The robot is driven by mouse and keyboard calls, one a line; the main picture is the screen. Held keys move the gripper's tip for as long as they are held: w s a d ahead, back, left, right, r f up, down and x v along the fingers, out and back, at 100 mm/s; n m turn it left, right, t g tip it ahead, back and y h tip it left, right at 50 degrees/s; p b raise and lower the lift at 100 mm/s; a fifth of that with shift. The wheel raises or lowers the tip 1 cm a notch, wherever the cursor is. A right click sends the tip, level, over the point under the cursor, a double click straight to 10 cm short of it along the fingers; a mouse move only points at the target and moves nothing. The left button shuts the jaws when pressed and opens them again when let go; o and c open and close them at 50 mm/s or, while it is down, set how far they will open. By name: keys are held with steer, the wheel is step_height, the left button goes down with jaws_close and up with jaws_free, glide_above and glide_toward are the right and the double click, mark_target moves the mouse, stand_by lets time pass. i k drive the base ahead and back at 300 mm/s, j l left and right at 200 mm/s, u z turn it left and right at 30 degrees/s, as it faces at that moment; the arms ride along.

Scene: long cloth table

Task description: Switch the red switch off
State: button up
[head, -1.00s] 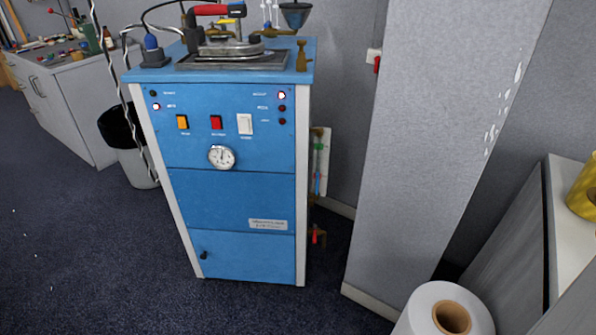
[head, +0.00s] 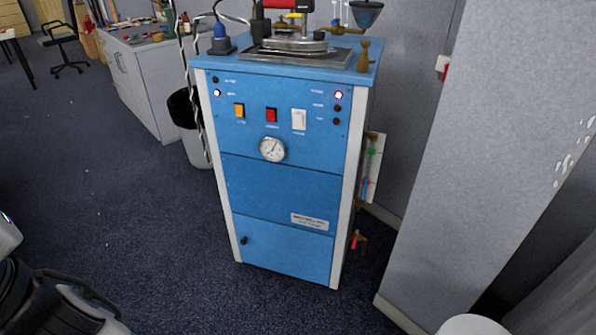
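The red switch (head: 272,115) is on the upper front panel of a blue cabinet machine (head: 275,185). It sits between an orange switch (head: 240,110) on its left and a white switch (head: 299,120) on its right. A round gauge (head: 272,149) is just below it. I cannot tell the rocker position of the red switch at this size. Indicator lights glow at the panel's upper left and upper right. Part of my arm shows at the lower left edge, apart from the machine; the gripper's fingers are not visible.
A grey pillar (head: 450,180) stands close on the machine's right, with a white roll (head: 472,326) at the bottom right. A bin (head: 188,125) and a workbench (head: 145,75) are at the left. An iron (head: 290,38) rests on top. The carpet (head: 130,230) in front is clear.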

mark_target(271, 114)
steer(key=i+u, duration=0.35)
steer(key=i+l+u, duration=0.1)
steer(key=u, duration=0.25)
steer(key=i+l, duration=0.05)
steer(key=i, duration=0.05)
